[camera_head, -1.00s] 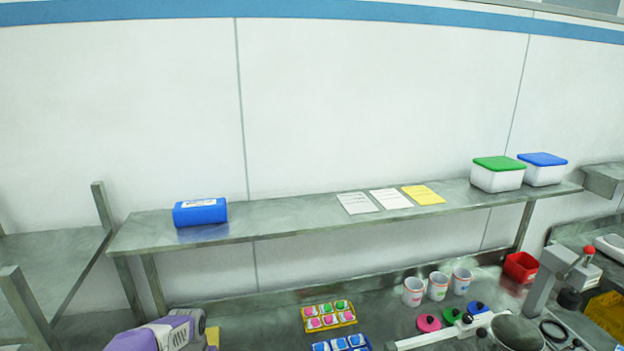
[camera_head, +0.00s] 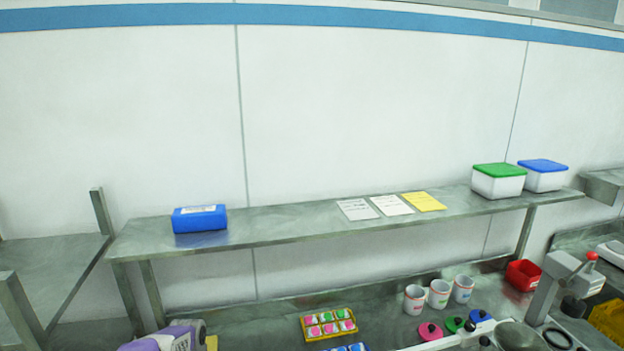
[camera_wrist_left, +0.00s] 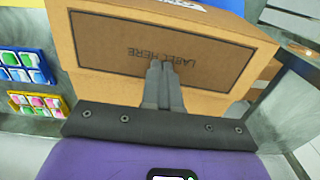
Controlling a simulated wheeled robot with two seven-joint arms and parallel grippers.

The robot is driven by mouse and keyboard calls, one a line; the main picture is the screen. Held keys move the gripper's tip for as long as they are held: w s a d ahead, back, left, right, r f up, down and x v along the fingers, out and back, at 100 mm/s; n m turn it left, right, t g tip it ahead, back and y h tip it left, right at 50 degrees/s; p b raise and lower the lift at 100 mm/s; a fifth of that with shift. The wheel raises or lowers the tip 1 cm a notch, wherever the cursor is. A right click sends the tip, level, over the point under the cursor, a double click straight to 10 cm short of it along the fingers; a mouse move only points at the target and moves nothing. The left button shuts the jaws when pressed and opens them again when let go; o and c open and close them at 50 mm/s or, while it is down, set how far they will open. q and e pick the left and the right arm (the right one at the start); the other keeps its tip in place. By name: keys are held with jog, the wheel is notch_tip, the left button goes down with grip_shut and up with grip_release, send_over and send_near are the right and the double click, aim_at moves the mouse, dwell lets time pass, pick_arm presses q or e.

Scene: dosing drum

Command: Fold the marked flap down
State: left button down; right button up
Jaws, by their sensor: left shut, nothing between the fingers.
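A brown cardboard box fills the upper middle of the left wrist view. Its near panel (camera_wrist_left: 215,77) carries a dark outlined rectangle with upside-down "LABEL HERE" lettering; I cannot tell whether this panel is the marked flap. My left gripper (camera_wrist_left: 163,63) is shut and empty, its fingertips together in front of the panel, near the lettering. Whether they touch the cardboard I cannot tell. The box and the gripper tips are outside the head view, where only my purple left arm shows at the bottom left. My right gripper is in neither view.
A yellow tray (camera_wrist_left: 62,103) and a blue tray (camera_wrist_left: 46,60) of small packs stand left of the box. The head view shows white mugs (camera_head: 439,294), round lids, a red bin (camera_head: 522,275) and a lever device (camera_head: 548,285) at right. A shelf (camera_head: 290,226) runs above the bench.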

pick_arm(q)
jog(key=shift+f, duration=0.25)
jog(key=shift+r, duration=0.15)
notch_tip(320, 180, up, 8)
jog(key=p, duration=0.5)
jog(key=shift+p, duration=0.3)
